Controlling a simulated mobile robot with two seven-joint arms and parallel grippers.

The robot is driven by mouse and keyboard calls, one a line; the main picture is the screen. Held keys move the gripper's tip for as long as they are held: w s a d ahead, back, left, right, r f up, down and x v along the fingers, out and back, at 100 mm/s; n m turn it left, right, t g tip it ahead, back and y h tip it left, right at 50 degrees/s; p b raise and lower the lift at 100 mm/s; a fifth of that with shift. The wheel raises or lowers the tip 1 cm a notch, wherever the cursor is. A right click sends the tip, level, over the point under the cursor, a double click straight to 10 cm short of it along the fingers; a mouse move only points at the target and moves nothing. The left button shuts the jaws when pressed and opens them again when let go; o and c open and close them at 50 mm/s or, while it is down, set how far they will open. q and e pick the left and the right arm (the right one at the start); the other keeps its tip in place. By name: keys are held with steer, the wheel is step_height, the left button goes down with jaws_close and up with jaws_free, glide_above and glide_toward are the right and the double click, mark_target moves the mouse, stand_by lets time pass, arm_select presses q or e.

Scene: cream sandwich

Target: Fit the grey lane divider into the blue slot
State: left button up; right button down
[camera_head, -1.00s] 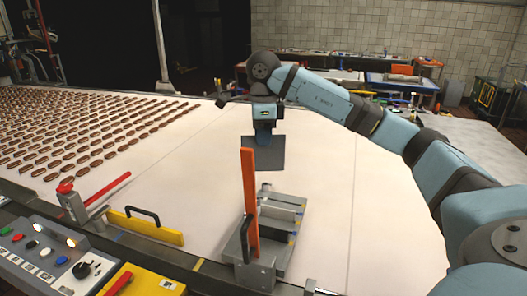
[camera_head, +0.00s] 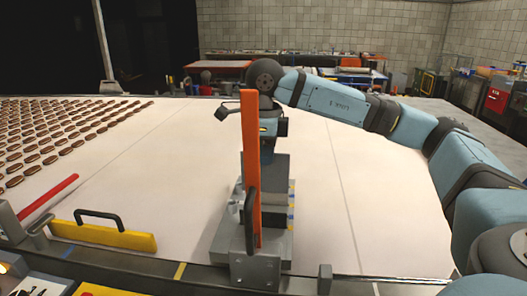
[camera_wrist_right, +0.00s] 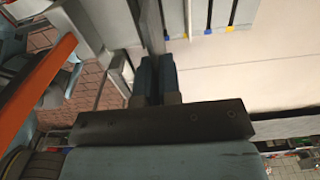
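The grey lane divider (camera_head: 276,167) is a flat plate held upright in my right gripper (camera_head: 270,138), directly above or at the grey slotted fixture (camera_head: 222,238). In the right wrist view the divider (camera_wrist_right: 152,26) runs between the two blue-grey fingers of my right gripper (camera_wrist_right: 156,72), which are shut on it. Small coloured marks sit by the slots; a blue mark (camera_wrist_right: 183,35) lies just right of the divider. The divider's lower edge is hard to see, so I cannot tell whether it is in a slot. My left gripper is not in view.
A tall orange plate (camera_head: 251,165) with a black handle stands at the fixture's front and hides part of it. A yellow plate (camera_head: 105,235) with a black handle and a red bar (camera_head: 48,196) are at left. Several brown biscuits (camera_head: 50,145) lie on the pale belt (camera_head: 165,180).

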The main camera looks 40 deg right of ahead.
mark_target(265, 186)
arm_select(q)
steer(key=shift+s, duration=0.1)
arm_select(e)
steer(key=shift+s+r, duration=0.1)
steer(key=shift+f+b, duration=0.4)
steer(key=shift+f, duration=0.2)
step_height(265, 186, down, 2)
steer(key=shift+f+b, duration=0.2)
steer(key=shift+b, duration=0.65)
step_height(265, 186, down, 2)
steer(key=shift+b, duration=0.7)
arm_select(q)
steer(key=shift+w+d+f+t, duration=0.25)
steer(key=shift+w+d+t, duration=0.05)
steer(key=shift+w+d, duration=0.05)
arm_select(e)
steer(key=shift+f, duration=0.15)
arm_select(q)
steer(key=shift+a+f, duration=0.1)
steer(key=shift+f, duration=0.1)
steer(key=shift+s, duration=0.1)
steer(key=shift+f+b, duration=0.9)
steer(key=shift+b, duration=0.05)
arm_select(e)
steer(key=shift+f, duration=1.3)
